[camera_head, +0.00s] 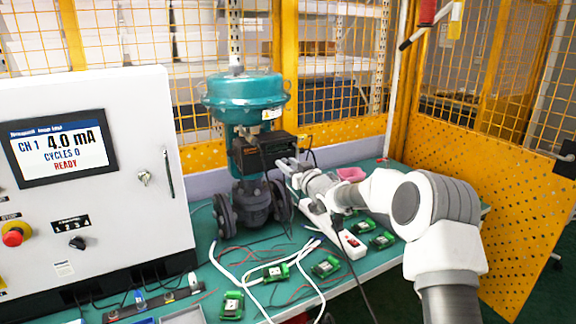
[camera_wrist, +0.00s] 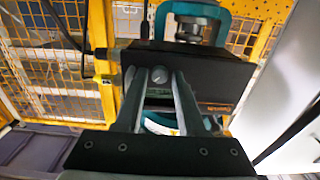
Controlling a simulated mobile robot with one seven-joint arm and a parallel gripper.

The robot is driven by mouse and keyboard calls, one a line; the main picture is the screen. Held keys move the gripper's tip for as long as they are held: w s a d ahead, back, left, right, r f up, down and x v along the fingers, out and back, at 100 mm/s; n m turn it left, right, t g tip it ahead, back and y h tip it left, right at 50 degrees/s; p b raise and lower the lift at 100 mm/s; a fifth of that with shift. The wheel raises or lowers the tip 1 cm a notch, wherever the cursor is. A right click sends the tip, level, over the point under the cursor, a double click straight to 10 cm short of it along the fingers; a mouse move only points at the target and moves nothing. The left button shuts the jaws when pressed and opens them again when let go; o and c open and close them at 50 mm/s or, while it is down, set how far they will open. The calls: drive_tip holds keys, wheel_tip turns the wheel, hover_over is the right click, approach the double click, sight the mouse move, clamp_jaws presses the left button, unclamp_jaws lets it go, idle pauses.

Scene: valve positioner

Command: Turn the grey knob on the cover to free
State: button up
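The positioner is a black box (camera_head: 257,158) on the front of the teal valve actuator (camera_head: 245,98); its dark cover (camera_wrist: 215,78) fills the middle of the wrist view. The small round grey knob (camera_wrist: 159,75) shows on the cover, with a slot line across its face. My gripper (camera_wrist: 160,78) points at the cover, one finger on each side of the knob. Narrow gaps seem to show between knob and fingers, so the fingers look open; whether the tips reach around it I cannot tell. In the head view my gripper (camera_head: 280,164) is at the box's right side, and the knob is hidden.
A white control cabinet (camera_head: 90,180) with a screen reading 4.0 mA and READY stands at the left. Cables, a white power strip (camera_head: 335,228) and several green circuit boards (camera_head: 326,266) lie on the green bench. Yellow mesh fencing (camera_head: 345,50) stands behind.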

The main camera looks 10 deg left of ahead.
clamp_jaws()
drive_tip(key=shift+f+n+b, duration=0.15)
drive_tip(key=shift+n+b, duration=0.15)
drive_tip(key=shift+b, duration=0.15)
drive_tip(key=n+b, duration=1.4)
drive_tip(key=n, duration=0.3)
drive_tip(key=shift+n, duration=0.3)
idle(0.4)
unclamp_jaws()
